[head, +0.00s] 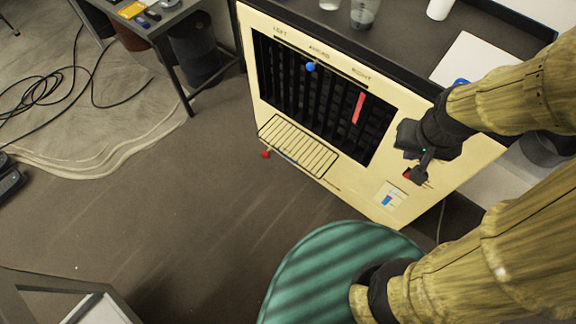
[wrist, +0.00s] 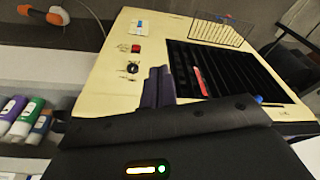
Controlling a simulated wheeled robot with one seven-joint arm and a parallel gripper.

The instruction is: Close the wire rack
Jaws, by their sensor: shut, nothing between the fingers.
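The wire rack (head: 298,147) is a black wire grid low on the left of a cream panel (head: 385,150), below the dark slatted opening. It appears to stick out from the panel, with a red ball (head: 265,155) at its near left corner. In the wrist view the rack (wrist: 220,31) shows at the far top. My gripper (head: 418,174) is shut and empty in front of the panel's right part, well to the right of the rack. Its fingers (wrist: 158,86) also show in the wrist view, close together. Whether they touch the panel I cannot tell.
The panel's opening holds a blue ball (head: 310,67) and a red strip (head: 358,107). A blue switch (head: 388,199) sits low right; a red button (wrist: 135,48) and black knob (wrist: 133,68) are near my fingers. A desk (head: 155,18) stands left. The floor before the rack is clear.

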